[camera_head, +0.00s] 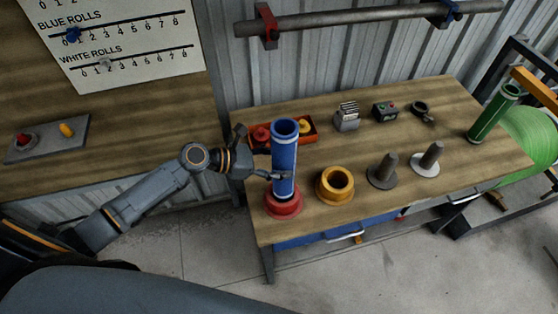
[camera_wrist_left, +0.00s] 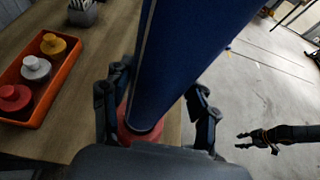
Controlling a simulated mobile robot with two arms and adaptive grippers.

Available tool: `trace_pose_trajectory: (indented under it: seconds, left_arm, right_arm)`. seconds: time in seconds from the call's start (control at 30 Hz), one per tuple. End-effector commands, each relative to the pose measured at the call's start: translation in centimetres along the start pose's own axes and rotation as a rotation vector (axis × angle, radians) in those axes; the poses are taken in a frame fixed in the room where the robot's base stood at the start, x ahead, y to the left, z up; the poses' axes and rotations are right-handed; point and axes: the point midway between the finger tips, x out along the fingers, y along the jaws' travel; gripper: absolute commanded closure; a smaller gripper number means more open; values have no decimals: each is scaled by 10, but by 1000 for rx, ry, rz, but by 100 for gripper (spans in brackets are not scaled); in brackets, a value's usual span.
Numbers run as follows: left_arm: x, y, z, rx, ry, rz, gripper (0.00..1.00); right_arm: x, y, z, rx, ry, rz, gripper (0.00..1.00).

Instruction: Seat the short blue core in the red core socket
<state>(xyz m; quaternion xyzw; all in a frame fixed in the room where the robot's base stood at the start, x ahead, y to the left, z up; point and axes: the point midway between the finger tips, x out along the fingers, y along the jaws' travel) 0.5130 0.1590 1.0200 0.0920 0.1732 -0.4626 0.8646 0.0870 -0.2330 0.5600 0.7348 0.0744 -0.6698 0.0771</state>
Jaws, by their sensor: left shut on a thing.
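The short blue core (camera_head: 285,155) stands upright, with pale bands near its ends. Its lower end meets the red core socket (camera_head: 284,206) at the table's front left; I cannot tell how deep it sits. My left gripper (camera_head: 280,175) is shut around the core's lower part. In the left wrist view the blue core (camera_wrist_left: 185,60) fills the space between the fingers, and the red socket (camera_wrist_left: 127,122) shows partly below it. My right gripper (camera_wrist_left: 241,141) shows in the left wrist view, open and empty over the floor, away from the table.
An orange tray (camera_head: 309,130) of small knobbed pieces lies behind the core. A green core (camera_head: 494,114) stands at the table's right end.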

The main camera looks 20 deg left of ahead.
Motion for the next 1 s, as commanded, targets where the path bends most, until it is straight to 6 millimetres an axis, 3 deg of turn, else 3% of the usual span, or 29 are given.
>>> trace_pose_trajectory:
  seconds: [1.0]
  left_arm:
    - [0, 0, 1, 1, -2, 1, 96]
  right_arm:
    - [-7, 4, 0, -1, -2, 4, 60]
